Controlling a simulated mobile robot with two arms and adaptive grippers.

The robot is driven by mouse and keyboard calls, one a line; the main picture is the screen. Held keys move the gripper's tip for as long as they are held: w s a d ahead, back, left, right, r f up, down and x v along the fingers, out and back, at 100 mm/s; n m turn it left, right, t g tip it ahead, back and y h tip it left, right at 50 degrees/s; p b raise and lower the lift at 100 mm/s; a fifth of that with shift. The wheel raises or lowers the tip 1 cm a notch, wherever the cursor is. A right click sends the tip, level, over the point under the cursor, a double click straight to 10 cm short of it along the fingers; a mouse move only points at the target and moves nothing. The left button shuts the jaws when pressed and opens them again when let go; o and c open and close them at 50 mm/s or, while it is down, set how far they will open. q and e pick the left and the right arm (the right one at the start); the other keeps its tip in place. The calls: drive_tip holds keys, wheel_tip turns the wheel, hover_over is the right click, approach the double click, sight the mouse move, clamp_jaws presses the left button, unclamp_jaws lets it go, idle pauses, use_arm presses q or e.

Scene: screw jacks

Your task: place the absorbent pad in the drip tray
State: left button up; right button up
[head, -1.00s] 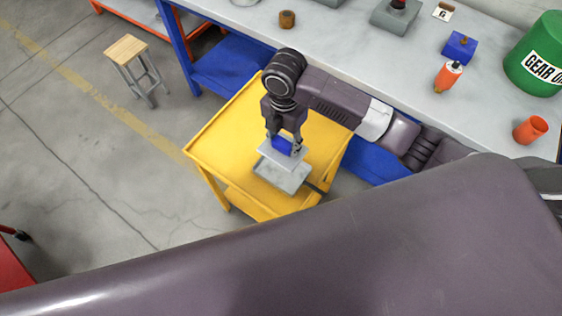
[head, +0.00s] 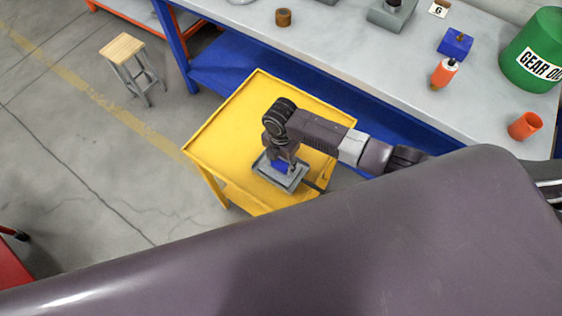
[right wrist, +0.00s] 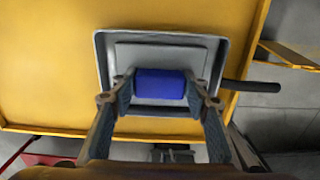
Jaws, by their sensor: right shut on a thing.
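The absorbent pad (right wrist: 165,58) is a flat pale grey rectangle with a blue grip block (right wrist: 160,83) on top. My right gripper (head: 280,164) points down and is shut on this block, one finger on each side, as the right wrist view shows. The grey drip tray (right wrist: 103,62) lies under the pad on the yellow cart; it also shows in the head view (head: 291,187). The pad lies within the tray's rim as seen from above; whether it touches the floor of the tray I cannot tell. My left gripper is out of view.
The yellow cart (head: 225,130) has a bare top left of the tray. A dark bar (right wrist: 252,86) sticks out beside the tray. The workbench (head: 365,60) behind holds a blue block (head: 455,42), an orange bottle (head: 443,74), an orange cup (head: 525,126) and a green drum (head: 535,50).

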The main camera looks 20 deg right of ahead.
sight(281, 163)
drive_tip(key=o, duration=1)
drive_tip(key=shift+f, duration=0.1)
drive_tip(key=shift+r, duration=0.3)
wheel_tip(281, 163, up, 12)
drive_tip(key=shift+f+b, duration=0.15)
drive_tip(key=shift+b, duration=0.3)
drive_tip(key=shift+s, duration=0.1)
